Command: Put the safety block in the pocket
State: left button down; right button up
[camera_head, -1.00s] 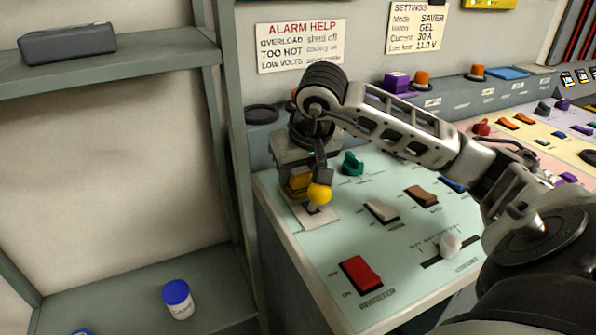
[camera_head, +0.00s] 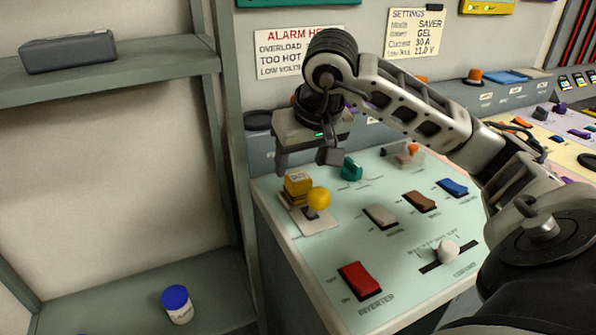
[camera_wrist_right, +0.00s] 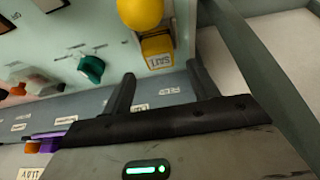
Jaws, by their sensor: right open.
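The yellow safety block (camera_head: 298,184), a small cube with dark lettering, sits at the back of a pale plate (camera_head: 316,222) on the green panel. It is right beside a lever with a yellow ball knob (camera_head: 318,198). The block also shows in the wrist view (camera_wrist_right: 157,50), next to the ball. I cannot make out the pocket or how deep the block sits. My right gripper (camera_head: 305,160) is open and empty, above and behind the block. In the wrist view its two fingers (camera_wrist_right: 163,82) are spread, with the block beyond them. My left gripper is out of view.
A teal knob (camera_head: 351,169) stands right of the block. Rocker switches, including a red one (camera_head: 360,281), and a white slider knob (camera_head: 448,250) cover the panel. A shelf post (camera_head: 226,150) rises close on the left. A blue-capped jar (camera_head: 178,304) stands on the lower shelf.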

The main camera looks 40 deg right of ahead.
jog(key=v, duration=0.6)
jog(key=shift+p, duration=0.4)
jog(key=shift+s+r, duration=0.1)
